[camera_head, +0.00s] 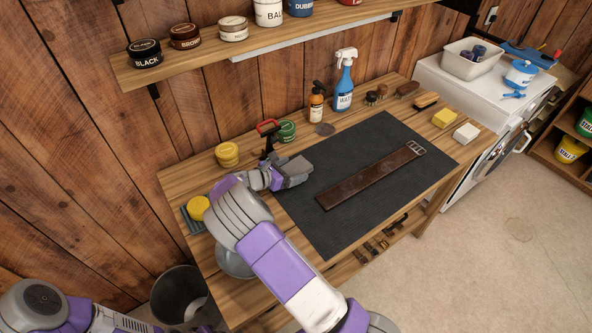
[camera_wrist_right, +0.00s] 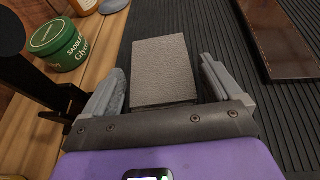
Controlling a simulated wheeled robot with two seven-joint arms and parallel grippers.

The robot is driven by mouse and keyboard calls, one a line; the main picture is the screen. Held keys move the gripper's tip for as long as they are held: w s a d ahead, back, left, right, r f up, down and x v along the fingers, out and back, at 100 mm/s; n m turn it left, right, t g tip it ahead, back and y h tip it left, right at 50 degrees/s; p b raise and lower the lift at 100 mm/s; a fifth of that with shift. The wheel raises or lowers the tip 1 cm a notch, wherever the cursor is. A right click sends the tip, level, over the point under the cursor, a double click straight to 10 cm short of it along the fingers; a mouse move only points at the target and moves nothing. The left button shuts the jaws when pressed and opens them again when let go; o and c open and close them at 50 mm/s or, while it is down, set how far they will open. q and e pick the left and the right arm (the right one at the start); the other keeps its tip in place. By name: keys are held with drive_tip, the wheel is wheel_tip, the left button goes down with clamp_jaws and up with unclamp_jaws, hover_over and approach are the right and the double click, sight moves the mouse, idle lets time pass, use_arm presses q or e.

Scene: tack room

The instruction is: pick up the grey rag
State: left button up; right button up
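The grey rag (camera_wrist_right: 162,70) is a flat, textured, roughly rectangular piece on the black ribbed mat (camera_wrist_right: 218,30) in the right wrist view. My right gripper (camera_wrist_right: 160,82) is open, with one finger to the left and one to the right of the rag. A gap shows on each side, so the fingers do not appear to grip it. In the head view, my right gripper (camera_head: 294,172) is low over the left part of the mat and largely hides the rag. My left gripper is out of view; only parts of that arm show at the lower left.
A brown leather strap (camera_head: 370,178) lies on the mat, right of the gripper. A green tin (camera_head: 287,131), dark stand with red top (camera_head: 267,126), orange bottle (camera_head: 316,104) and blue spray bottle (camera_head: 344,85) stand behind. A shelf (camera_head: 200,66) overhangs the back.

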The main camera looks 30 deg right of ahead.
drive_tip(key=c, duration=0.8)
drive_tip(key=shift+r, duration=0.15)
drive_tip(key=shift+c, duration=0.2)
